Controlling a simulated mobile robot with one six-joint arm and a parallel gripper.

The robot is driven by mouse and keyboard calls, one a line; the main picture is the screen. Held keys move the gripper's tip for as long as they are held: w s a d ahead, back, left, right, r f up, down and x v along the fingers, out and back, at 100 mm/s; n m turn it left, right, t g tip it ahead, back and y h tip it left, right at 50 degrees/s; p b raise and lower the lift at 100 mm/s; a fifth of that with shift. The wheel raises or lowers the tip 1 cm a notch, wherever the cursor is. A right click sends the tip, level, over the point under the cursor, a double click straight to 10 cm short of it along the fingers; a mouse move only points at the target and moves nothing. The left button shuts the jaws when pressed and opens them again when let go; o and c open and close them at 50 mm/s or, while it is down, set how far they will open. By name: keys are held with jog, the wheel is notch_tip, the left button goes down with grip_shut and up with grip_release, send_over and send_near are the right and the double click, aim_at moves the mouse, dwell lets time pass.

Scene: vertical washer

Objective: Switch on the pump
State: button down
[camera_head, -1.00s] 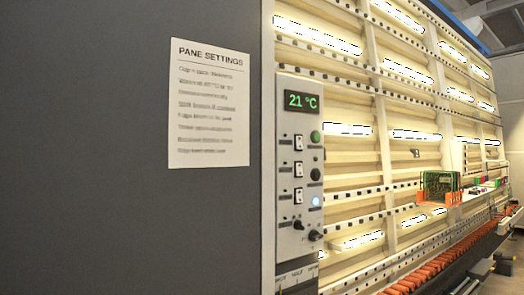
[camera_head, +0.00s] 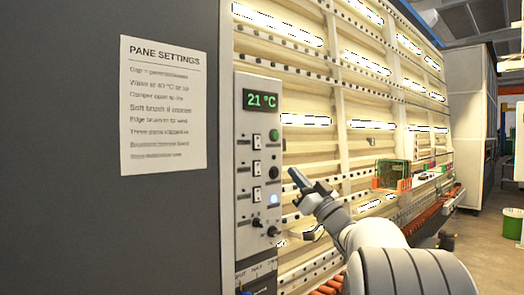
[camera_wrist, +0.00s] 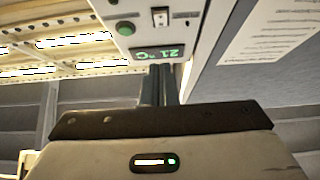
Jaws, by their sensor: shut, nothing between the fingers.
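The control panel (camera_head: 243,155) is a pale upright strip with a green "21 °C" display (camera_head: 262,100). Below it are three white rocker switches: top (camera_head: 256,141), middle (camera_head: 256,168) and bottom (camera_head: 256,194). Beside them are a green round lamp (camera_head: 274,135), a dark one (camera_head: 274,172) and a lit bluish one (camera_head: 274,198). Their labels are too small to read, so I cannot tell which is the pump. My gripper (camera_head: 294,174) is shut and empty, right of the panel in the picture.
Two dark knobs (camera_head: 272,231) sit low on the panel. A "PANE SETTINGS" sheet (camera_head: 163,105) hangs on the dark wall at left. The lit washer frame (camera_head: 330,100) runs back to the right, with an orange-edged rack (camera_head: 390,176) along it.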

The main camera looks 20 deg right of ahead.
aim_at(259, 143)
jog(key=shift+r, duration=0.1)
jog(key=p+x, duration=0.2)
jog(key=x, duration=0.2)
jog(key=f+p+x, duration=0.1)
jog(key=p+x, duration=0.1)
jog(key=x, duration=0.2)
jog(key=w+p+x, duration=0.1)
jog(key=p+x, duration=0.1)
jog(key=x, duration=0.2)
jog(key=shift+a+f, duration=0.2)
jog(key=shift+a, duration=0.2)
jog(key=shift+w+a+f, duration=0.15)
jog(key=shift+w+a, duration=0.05)
jog(key=shift+w, duration=0.25)
